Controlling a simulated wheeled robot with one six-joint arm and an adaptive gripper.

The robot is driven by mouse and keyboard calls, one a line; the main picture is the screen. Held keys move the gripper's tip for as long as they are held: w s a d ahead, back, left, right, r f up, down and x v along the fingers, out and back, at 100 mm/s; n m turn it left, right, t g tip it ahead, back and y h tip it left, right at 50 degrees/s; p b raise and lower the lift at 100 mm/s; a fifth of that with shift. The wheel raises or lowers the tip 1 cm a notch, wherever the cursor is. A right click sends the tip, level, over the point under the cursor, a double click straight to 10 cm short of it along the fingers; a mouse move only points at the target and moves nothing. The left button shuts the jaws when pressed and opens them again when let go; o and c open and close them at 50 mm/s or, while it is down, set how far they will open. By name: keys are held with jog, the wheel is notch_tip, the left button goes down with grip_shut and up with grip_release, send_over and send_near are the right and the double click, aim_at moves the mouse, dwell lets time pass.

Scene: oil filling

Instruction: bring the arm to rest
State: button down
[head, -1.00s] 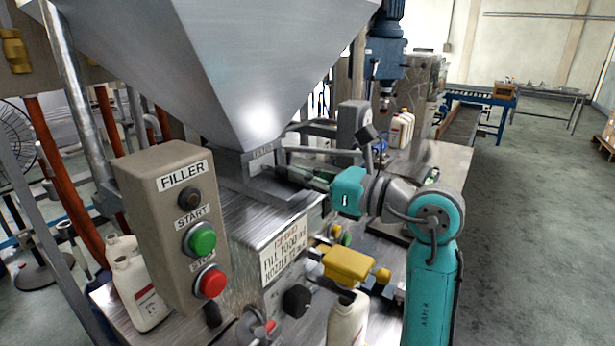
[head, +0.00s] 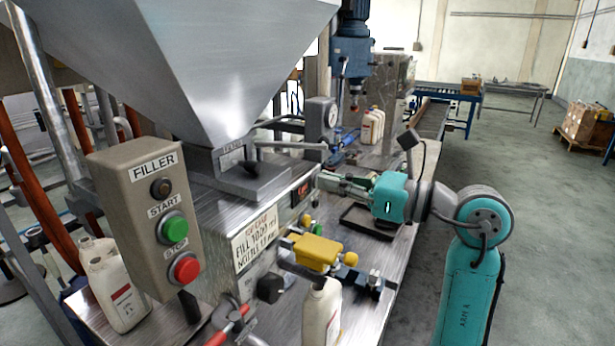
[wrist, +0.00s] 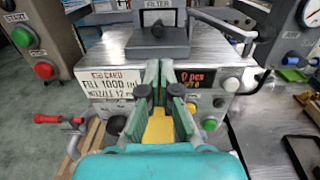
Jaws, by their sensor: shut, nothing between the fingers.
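My teal arm (head: 470,280) stands at the right in the head view, bent at the elbow and reaching left. My gripper (head: 322,180) points left toward the filler box (head: 215,215), at about the height of its top right edge. Contact with the box cannot be told. In the wrist view my gripper (wrist: 160,74) faces the filler front. Its fingers are shut with nothing held, and the dark fingertips lie close together below the FILTER plate.
A steel hopper (head: 200,70) overhangs the filler. The control box (head: 140,215) has green and red buttons. A yellow part (head: 317,251) and a white bottle (head: 320,312) sit below my gripper. Open floor (head: 540,200) lies to the right.

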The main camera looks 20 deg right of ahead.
jog(key=shift+v, duration=0.9)
jog(key=s+a+f+m+t+y, duration=0.3)
jog(key=s+a+f+m+y, duration=0.5)
jog(key=s+a+f+m, duration=0.55)
jog(key=s+d+f+m+g+h, duration=0.1)
jog(key=s+d+f+m+h, duration=0.2)
jog(key=s+f+m+h, duration=0.6)
jog(key=s+d+f+m+g+h, duration=0.1)
jog(key=s+d+f+m+h, duration=0.1)
jog(key=s+f+m+h, duration=0.8)
jog(key=s+f+m, duration=0.6)
jog(key=m, duration=0.5)
jog(key=shift+s+d+f, duration=0.3)
jog(key=shift+d+f, duration=0.1)
jog(key=shift+d, duration=0.1)
